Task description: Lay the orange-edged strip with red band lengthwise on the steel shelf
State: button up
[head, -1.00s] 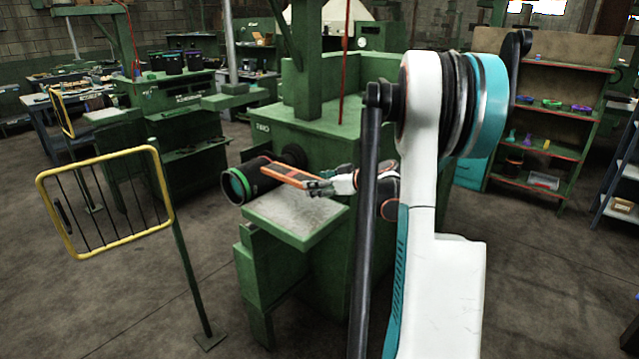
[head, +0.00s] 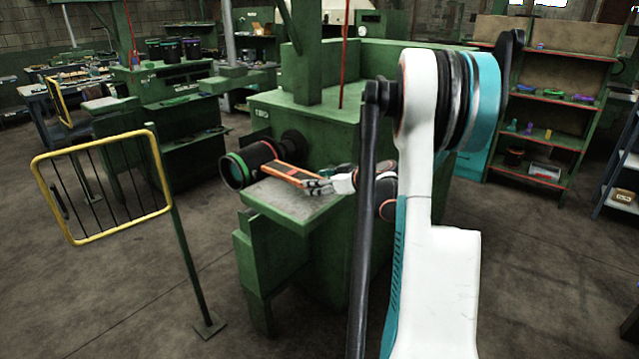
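The orange-edged strip (head: 289,172) is long and thin, dark on its upper face with orange along its edges. My gripper (head: 318,186) is shut on its right end. The strip points left and away, over the back part of the steel shelf (head: 290,207), a flat grey plate on a green bracket. It looks a little above the plate; whether it touches cannot be told from this angle. I cannot make out the red band clearly. The fingertips are small and partly hidden, and my arm covers part of the right side.
A black cylinder with a green ring (head: 247,164) juts from the green machine (head: 330,118), just behind and left of the strip. A yellow barred guard (head: 104,184) on a post stands at left. A shelf rack (head: 550,130) stands at back right. The floor in front is clear.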

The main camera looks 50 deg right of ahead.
aim_at(320, 203)
jog(key=shift+f, duration=0.15)
jog(key=shift+s+f+b, duration=0.15)
jog(key=shift+f+b, duration=1.45)
jog(key=shift+f, duration=0.5)
jog(key=shift+s+a+f, duration=0.1)
jog(key=o, duration=1.1)
jog(key=shift+a, duration=0.1)
jog(key=shift+o, duration=0.2)
